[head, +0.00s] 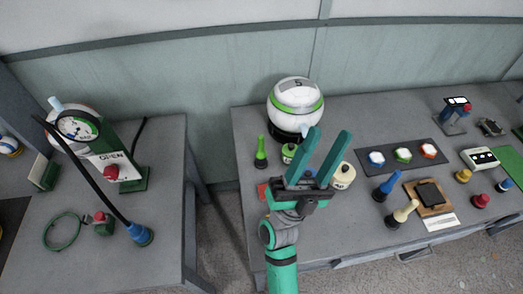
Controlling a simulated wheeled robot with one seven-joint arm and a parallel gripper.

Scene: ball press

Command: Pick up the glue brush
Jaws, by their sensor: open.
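My gripper (326,140) is in the middle of the head view, over the front left part of the right table (345,225). Its two long green fingers are spread apart and nothing shows between them. A cream pot (344,178) stands just right of the fingers, partly hidden by them. A small green and white pot (289,150) stands just left of them. I cannot tell for certain which thing is the glue brush. A brush may be at one of these pots, but no bristles can be made out.
A white ball with a green band (296,102) sits on a black stand behind my gripper. A green cone-shaped thing (261,153) stands left. Blue-handled (388,187) and cream-handled (402,214) tools stand right. The left table (170,190) holds a gauge press; a floor gap separates the tables.

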